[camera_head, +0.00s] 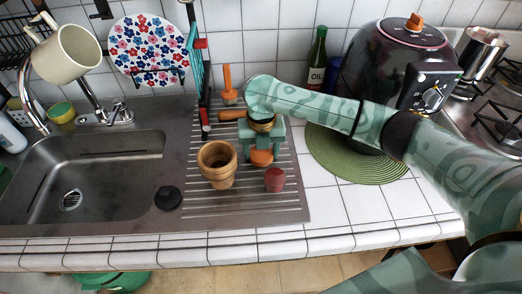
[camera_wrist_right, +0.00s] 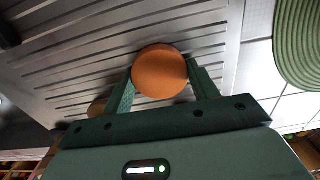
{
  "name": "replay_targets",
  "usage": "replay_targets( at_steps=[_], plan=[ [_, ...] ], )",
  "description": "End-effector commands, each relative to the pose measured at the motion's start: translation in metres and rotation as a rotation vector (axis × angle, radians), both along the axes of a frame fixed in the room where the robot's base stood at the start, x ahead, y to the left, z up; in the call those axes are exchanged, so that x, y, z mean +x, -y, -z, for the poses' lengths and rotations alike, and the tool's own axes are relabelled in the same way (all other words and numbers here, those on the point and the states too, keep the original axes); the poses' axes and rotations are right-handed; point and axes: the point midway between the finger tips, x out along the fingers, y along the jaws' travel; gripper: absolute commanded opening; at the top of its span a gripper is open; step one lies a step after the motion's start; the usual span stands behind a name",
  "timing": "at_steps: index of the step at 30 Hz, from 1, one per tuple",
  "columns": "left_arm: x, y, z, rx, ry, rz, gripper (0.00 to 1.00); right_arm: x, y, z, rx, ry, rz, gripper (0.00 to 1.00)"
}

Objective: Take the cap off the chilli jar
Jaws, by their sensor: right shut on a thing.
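My right gripper (camera_head: 262,152) points down over the ribbed draining board. Its fingers are shut on a round orange thing (camera_wrist_right: 160,72), which sits between the fingertips in the wrist view and shows below them in the head view (camera_head: 262,158). I cannot tell whether this is the cap alone or a capped jar. A small dark red jar-like thing (camera_head: 275,180) stands upright just in front of the gripper, apart from the wooden pot. No label can be read, so I cannot tell for sure which is the chilli jar. My left gripper is not in view.
A wooden pot (camera_head: 217,166) stands left of the gripper on the draining board (camera_head: 290,207). A black stopper (camera_head: 168,198) lies by the sink (camera_head: 100,200). A green round mat (camera_head: 365,165) and a dark air fryer (camera_head: 395,65) are to the right, with an oil bottle (camera_head: 317,62) behind.

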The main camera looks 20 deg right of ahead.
Motion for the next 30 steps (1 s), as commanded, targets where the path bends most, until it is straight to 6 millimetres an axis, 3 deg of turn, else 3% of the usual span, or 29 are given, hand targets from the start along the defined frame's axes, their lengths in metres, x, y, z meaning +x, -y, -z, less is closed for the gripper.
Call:
replay_targets(
  at_steps=[3, 4, 6, 14, 17, 30],
  plan=[
    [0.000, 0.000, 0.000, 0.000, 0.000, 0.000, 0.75, 0.000, 0.000, 0.002, 0.000, -0.001, 0.001, 0.31],
    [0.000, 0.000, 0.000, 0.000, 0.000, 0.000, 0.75, 0.000, 0.000, 0.003, 0.000, 0.000, 0.001, 0.61],
    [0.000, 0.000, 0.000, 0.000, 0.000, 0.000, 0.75, 0.000, 0.000, 0.003, 0.000, 0.000, 0.001, 0.80],
    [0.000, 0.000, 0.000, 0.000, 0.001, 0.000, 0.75, 0.000, 0.000, 0.002, 0.000, 0.000, 0.001, 0.80],
    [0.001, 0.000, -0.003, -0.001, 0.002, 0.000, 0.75, 0.000, 0.000, -0.007, -0.001, 0.002, 0.000, 0.80],
    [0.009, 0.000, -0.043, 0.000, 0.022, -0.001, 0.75, 0.000, 0.000, -0.103, -0.001, 0.003, 0.000, 0.80]
  ],
)
